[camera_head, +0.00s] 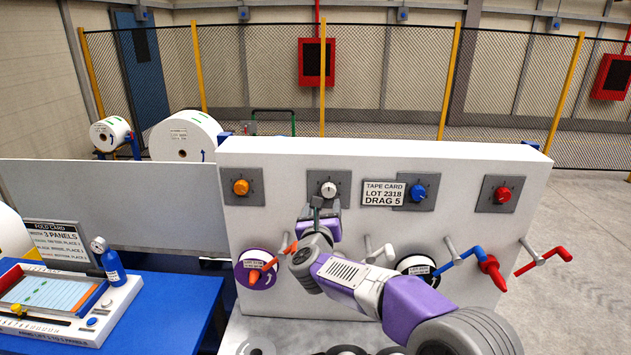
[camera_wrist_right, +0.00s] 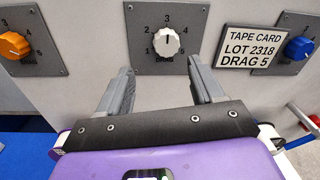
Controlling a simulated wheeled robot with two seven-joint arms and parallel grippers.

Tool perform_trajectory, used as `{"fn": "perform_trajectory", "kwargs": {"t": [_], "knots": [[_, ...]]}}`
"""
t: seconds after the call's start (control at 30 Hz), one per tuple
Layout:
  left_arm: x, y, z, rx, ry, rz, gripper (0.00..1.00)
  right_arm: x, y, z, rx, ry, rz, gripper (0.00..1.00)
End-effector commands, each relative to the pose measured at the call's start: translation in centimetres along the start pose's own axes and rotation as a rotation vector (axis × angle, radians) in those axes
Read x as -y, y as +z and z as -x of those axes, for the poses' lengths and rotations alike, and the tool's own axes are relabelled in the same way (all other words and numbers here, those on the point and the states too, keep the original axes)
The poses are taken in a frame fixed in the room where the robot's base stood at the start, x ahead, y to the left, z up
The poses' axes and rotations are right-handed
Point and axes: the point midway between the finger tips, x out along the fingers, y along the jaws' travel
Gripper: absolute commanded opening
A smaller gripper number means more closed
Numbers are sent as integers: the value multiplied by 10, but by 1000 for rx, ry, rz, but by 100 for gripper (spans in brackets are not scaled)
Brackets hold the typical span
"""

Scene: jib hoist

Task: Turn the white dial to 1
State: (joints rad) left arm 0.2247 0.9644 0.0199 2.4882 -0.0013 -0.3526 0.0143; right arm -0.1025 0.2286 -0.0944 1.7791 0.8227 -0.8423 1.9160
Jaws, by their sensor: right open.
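The white dial (camera_head: 328,189) sits on a grey square plate on the white panel's face. It also shows in the right wrist view (camera_wrist_right: 166,41), with the numbers 1 to 5 printed around it. Its pointer mark looks to be near the top, toward 3, but it is small. My right gripper (camera_head: 325,206) is just below and in front of the dial. In the right wrist view its fingers (camera_wrist_right: 160,70) are spread apart and empty, with the dial above and between their tips, not gripped. My left gripper does not show.
An orange dial (camera_head: 240,187) is left of the white one; a tape card (camera_head: 384,193), a blue dial (camera_head: 418,192) and a red dial (camera_head: 502,194) are to the right. Coloured cranks (camera_head: 543,258) stick out below. A blue table (camera_head: 170,310) stands at left.

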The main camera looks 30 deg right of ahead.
Motion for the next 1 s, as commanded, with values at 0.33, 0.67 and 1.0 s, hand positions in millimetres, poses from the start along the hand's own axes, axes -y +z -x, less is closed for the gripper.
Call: {"fn": "perform_trajectory", "kwargs": {"t": [0.33, 0.67, 1.0], "knots": [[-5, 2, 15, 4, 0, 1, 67, 4, 4, -48, 3, -9, -16, 66], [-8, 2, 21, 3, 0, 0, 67, 3, 3, -74, 3, -6, -16, 66], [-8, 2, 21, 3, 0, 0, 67, 3, 2, -74, 3, -5, -15, 51]]}}
